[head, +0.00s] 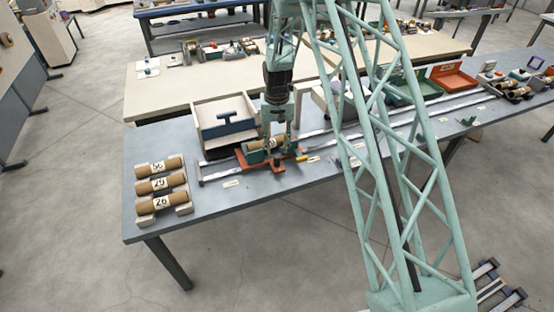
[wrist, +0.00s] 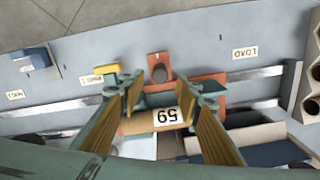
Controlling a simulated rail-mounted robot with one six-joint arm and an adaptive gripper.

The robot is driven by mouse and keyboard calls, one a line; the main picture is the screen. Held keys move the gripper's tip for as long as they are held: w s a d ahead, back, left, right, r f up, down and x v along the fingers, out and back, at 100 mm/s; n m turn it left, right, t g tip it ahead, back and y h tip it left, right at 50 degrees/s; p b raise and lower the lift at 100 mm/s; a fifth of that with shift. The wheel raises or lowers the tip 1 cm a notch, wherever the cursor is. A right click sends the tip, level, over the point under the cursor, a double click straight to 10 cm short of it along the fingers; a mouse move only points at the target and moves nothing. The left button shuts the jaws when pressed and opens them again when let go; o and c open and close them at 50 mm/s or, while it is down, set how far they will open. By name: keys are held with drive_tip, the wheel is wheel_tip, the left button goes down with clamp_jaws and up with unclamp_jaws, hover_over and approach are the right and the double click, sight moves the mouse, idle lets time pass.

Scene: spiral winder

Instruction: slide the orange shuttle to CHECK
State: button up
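The orange shuttle (head: 278,168) sits on the rail near its left end in the head view. In the wrist view its tab with a dark round hole (wrist: 158,60) points to the top. A brown tube labelled 59 (wrist: 140,125) lies in a green cradle on the shuttle. My gripper (wrist: 167,88) is over the shuttle, its two fingers wide apart on either side of the tube's label. I cannot tell if they touch anything. In the head view my gripper (head: 278,140) is low over the tube. The LOAD label (wrist: 245,52) is right of the shuttle in the wrist view. I cannot read CHECK anywhere.
The metal rail (head: 318,155) runs right along the grey table. Several labelled tubes (head: 160,184) rest in a rack at left. A yellow piece (wrist: 107,69) lies near the shuttle. Coloured trays (head: 452,77) stand farther right.

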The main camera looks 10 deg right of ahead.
sight(278, 156)
drive_tip(key=shift+f+p, duration=0.35)
drive_tip(key=shift+f, duration=3.5)
drive_tip(key=shift+c, duration=0.7)
clamp_jaws()
drive_tip(key=shift+d, duration=0.15)
